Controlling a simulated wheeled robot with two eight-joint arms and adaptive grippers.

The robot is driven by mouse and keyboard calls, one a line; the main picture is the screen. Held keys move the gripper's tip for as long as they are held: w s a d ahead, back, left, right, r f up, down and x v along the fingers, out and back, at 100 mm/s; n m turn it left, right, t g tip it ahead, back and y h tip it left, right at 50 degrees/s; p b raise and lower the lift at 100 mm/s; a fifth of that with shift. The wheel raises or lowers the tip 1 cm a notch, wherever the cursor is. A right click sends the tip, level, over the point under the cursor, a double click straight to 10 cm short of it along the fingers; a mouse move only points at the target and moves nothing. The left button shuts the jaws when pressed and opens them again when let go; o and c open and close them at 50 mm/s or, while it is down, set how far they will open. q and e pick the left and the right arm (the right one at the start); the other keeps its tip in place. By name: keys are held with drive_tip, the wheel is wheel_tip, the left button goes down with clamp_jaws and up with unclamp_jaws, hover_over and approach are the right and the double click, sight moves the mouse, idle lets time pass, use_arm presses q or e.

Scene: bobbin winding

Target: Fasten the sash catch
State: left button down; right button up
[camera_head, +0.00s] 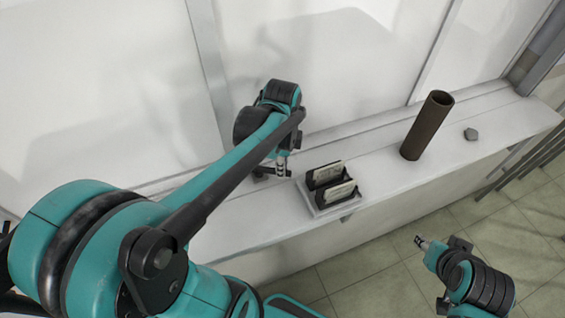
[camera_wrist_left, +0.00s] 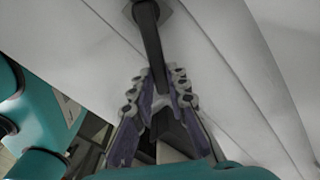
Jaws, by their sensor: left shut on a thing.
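In the head view, my left gripper (camera_head: 281,167) is low at the window, beside a small dark part of the catch (camera_head: 262,171); the arm hides much of this spot. My right gripper (camera_head: 422,242) is away from the catch, over the floor at the lower right, too small to read.
A holder with dark, upright slots (camera_head: 330,187) stands on the white sill just right of my left gripper. The sill between holder and tube is clear.

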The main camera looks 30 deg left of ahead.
use_arm(q)
drive_tip(key=s+m, duration=0.1)
drive_tip(key=m, duration=0.1)
drive_tip(key=s+m, duration=0.1)
drive_tip(key=m, duration=0.1)
drive_tip(key=shift+s+d+m, duration=0.1)
drive_tip(key=shift+s+m, duration=0.2)
drive_tip(key=shift+s, duration=0.1)
drive_tip(key=s+m, duration=0.2)
drive_tip(key=m, duration=0.1)
drive_tip(key=shift+a+m, duration=0.25)
drive_tip(key=shift+m, duration=0.05)
drive_tip(key=shift+s+a+r+m, duration=0.1)
drive_tip(key=shift+s+a+m, duration=0.25)
drive_tip(key=shift+m, duration=0.5)
drive_tip(key=shift+s+a+m, duration=0.2)
drive_tip(key=shift+s+m, duration=0.25)
drive_tip(key=shift+m, duration=0.4)
use_arm(e)
drive_tip(key=shift+s+a+f, duration=0.1)
drive_tip(key=shift+s+a, duration=0.35)
drive_tip(key=shift+s, duration=0.3)
use_arm(q)
drive_tip(key=c, duration=1.5)
unclamp_jaws()
wheel_tip(320, 180, up, 12)
